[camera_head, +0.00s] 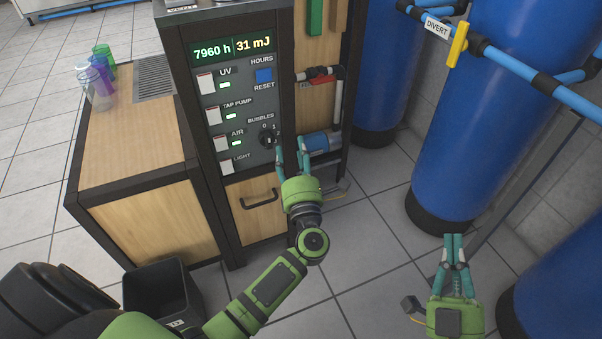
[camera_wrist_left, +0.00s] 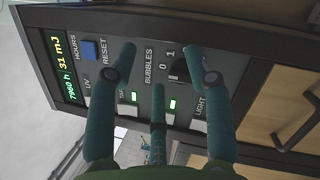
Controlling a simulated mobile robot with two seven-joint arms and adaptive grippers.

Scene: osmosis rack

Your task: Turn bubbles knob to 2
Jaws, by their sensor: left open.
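The bubbles knob (camera_head: 267,140) is a dark round knob on the grey control panel (camera_head: 246,158), with the numbers 0, 1 and 2 around it. It also shows in the left wrist view (camera_wrist_left: 179,70), partly behind a finger; there I see 0 and 1, but not 2. I cannot tell where its pointer stands. My left gripper (camera_head: 291,146) is open and empty, just right of the knob in the head view, its fingers toward the panel. In the left wrist view its fingers (camera_wrist_left: 160,50) are spread before the panel. My right gripper (camera_head: 453,238) is low at the right, away from the panel, its fingertips close together.
UV, tap pump, air and light switches line the panel's left side, with a blue reset button (camera_head: 263,75) above. A pipe and pump (camera_head: 321,141) sit right of the panel. Blue tanks (camera_head: 500,110) stand at the right. A wooden cabinet (camera_head: 140,130) stands at the left.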

